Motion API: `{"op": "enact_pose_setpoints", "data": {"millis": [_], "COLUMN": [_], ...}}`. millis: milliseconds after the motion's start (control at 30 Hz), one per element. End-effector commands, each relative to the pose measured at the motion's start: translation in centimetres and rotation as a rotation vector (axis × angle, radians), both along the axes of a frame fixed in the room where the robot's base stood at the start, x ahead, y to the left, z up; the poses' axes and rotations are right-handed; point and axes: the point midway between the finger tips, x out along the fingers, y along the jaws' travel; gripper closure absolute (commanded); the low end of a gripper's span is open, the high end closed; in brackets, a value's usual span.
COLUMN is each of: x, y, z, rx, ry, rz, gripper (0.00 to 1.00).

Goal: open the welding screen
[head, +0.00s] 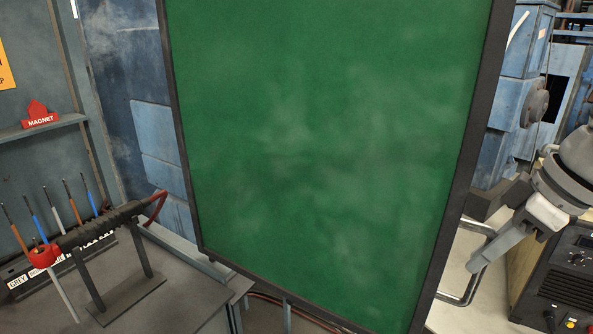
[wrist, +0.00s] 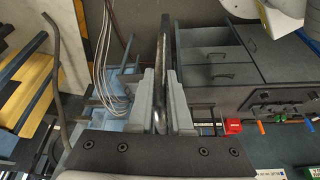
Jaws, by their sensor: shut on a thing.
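The welding screen (head: 320,150) is a large green panel in a dark frame and fills the middle of the head view. It looks nearly flat-on there. My gripper (head: 478,232) is at its right edge, at lower height. The exact contact is partly hidden by the frame and the fingers.
A grey bench (head: 190,290) with a rod rack and a dark stand (head: 110,235) is at the left. A red magnet holder (head: 38,115) sits on a shelf. A dark welding machine (head: 562,285) and a bent metal tube (head: 470,285) are right of the screen. Grey drawers (wrist: 225,65) show in the wrist view.

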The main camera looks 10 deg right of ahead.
Motion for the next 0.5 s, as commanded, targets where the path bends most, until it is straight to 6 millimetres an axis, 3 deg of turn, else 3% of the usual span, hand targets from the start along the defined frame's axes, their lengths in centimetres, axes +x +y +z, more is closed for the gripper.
{"op": "enact_pose_setpoints", "data": {"millis": [33,167,500], "x": [0.01,0.03,0.0], "y": [-0.01,0.0,-0.04], "z": [0.1,0.07,0.26], "rx": [-0.001,-0.001,-0.001], "ry": [-0.001,-0.001,-0.001], "rz": [0.001,0.001,0.001], "gripper": [0.77,0.54,0.53]}}
